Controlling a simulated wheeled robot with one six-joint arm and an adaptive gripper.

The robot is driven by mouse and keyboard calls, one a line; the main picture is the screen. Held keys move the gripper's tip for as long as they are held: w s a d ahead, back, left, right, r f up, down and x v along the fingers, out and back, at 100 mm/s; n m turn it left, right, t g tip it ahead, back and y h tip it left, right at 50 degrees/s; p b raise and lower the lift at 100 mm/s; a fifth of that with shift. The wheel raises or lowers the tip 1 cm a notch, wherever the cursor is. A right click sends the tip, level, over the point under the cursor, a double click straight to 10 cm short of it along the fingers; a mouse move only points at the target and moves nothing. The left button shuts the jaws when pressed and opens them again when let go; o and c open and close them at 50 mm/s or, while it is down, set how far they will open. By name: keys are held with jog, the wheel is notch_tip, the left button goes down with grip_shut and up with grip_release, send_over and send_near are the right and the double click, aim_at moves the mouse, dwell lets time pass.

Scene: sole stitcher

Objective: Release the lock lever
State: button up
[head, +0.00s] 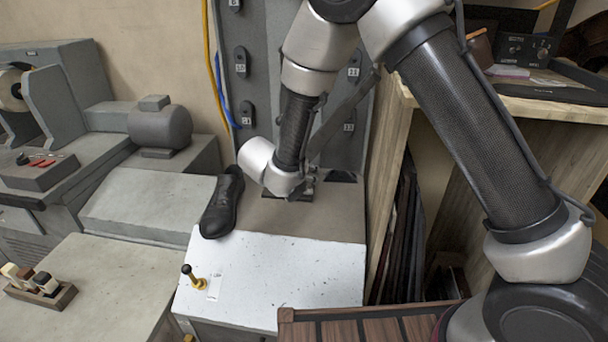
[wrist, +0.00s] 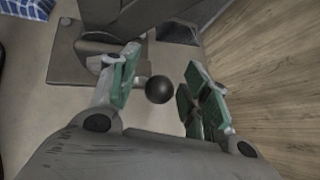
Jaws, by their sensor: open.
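A round black knob (wrist: 159,89) shows in the wrist view between the green-padded fingers of my gripper (wrist: 162,82), with a visible gap on the right. It looks like a lever's ball end, but its shaft is hidden. My gripper is open. Another lever with a black knob and yellow base (head: 196,280) stands on the white front panel, well apart from my gripper.
A wooden cabinet (head: 520,108) closes off the right side. A grey bench machine (head: 160,128) stands at left. The white panel (head: 285,280) in front is mostly clear.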

jog(key=v, duration=1.2)
